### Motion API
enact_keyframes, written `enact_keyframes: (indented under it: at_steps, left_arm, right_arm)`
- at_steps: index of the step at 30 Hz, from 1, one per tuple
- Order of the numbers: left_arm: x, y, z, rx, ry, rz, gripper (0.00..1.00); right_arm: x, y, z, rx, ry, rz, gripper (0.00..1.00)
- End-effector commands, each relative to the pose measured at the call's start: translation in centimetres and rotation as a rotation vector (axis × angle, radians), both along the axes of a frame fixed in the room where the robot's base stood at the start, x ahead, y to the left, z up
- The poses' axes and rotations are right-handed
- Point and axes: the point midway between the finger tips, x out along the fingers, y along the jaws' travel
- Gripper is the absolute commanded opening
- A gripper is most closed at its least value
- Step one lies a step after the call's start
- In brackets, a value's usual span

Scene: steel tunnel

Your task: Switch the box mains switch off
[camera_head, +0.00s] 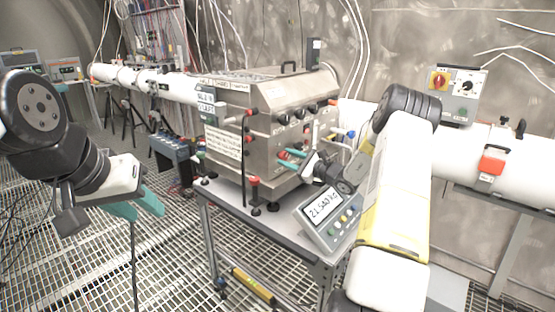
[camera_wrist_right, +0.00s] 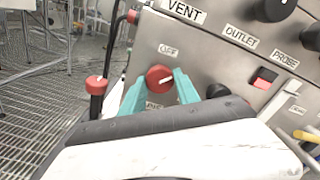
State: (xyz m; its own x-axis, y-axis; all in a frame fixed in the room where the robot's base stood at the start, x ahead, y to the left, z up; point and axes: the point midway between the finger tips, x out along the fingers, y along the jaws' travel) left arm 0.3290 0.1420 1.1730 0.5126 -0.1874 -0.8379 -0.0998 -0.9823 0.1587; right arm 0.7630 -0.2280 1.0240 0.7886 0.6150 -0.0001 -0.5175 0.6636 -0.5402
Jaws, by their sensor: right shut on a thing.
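The steel box (camera_head: 270,105) stands on a table in the head view. In the right wrist view, a red round knob (camera_wrist_right: 159,78) sits on its front panel. A label reading OFF is above the knob, and a partly hidden label is below. My left gripper (camera_head: 140,205) hangs at the left, away from the box, open and empty.
A red rocker switch (camera_wrist_right: 265,77) and black knobs are beside the red knob. A red-topped post (camera_wrist_right: 96,85) stands at the left. A scale display (camera_head: 322,213) sits on the table's front edge, below my right arm. A wall switch box (camera_head: 455,92) is at the right.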

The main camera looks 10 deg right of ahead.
Motion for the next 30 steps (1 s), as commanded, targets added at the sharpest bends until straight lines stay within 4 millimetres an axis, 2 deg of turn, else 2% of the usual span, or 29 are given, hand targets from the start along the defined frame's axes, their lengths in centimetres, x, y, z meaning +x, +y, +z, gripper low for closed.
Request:
enact_keyframes:
  at_steps: [18, 30]
  left_arm:
    - [0.0, 0.0, 0.0, 0.0, 0.0, 0.0, 0.36]
    - [0.0, 0.0, 0.0, 0.0, 0.0, 0.0, 0.36]
  right_arm:
    - [-0.03, -0.06, -0.04, -0.445, -0.345, 0.0, 0.0]
    - [-0.04, -0.04, -0.07, -0.612, -0.476, 0.0, 0.0]
